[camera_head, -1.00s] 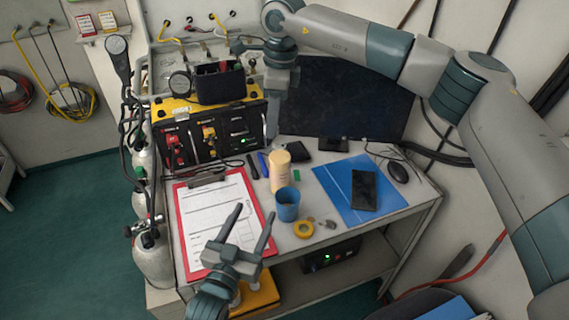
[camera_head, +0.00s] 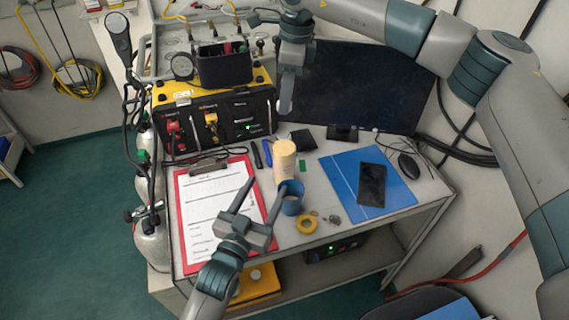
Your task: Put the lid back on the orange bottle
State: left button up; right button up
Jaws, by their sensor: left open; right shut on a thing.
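The pale orange bottle (camera_head: 284,172) stands upright on the table, just behind the blue cup (camera_head: 292,201). My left gripper (camera_head: 266,187) is open and empty, its fingers pointing away over the clipboard's right edge. Its right fingertip overlaps the cup's left side in the picture; I cannot tell whether they touch. My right gripper (camera_head: 286,108) points down in front of the monitor, above and behind the bottle. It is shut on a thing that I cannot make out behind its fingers. I cannot pick out the lid for certain.
A red clipboard (camera_head: 178,238) lies at the left of the table. A yellow tape roll (camera_head: 307,225) is in front of the cup. A blue folder (camera_head: 346,174) with a black phone (camera_head: 372,184) lies right. The yellow-black air panel (camera_head: 215,125) and monitor (camera_head: 365,90) stand behind.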

pick_arm(q)
jog(key=x, duration=1.1)
jog(key=shift+c, duration=0.3)
pick_arm(e)
jog(key=shift+s, duration=0.1)
pick_arm(q)
jog(key=c, duration=1.2)
pick_arm(e)
send_over(284, 131)
jog(key=shift+d+f, duration=0.15)
jog(key=shift+f, duration=2.3)
jog(key=shift+f, duration=0.9)
jog(key=shift+f, duration=0.55)
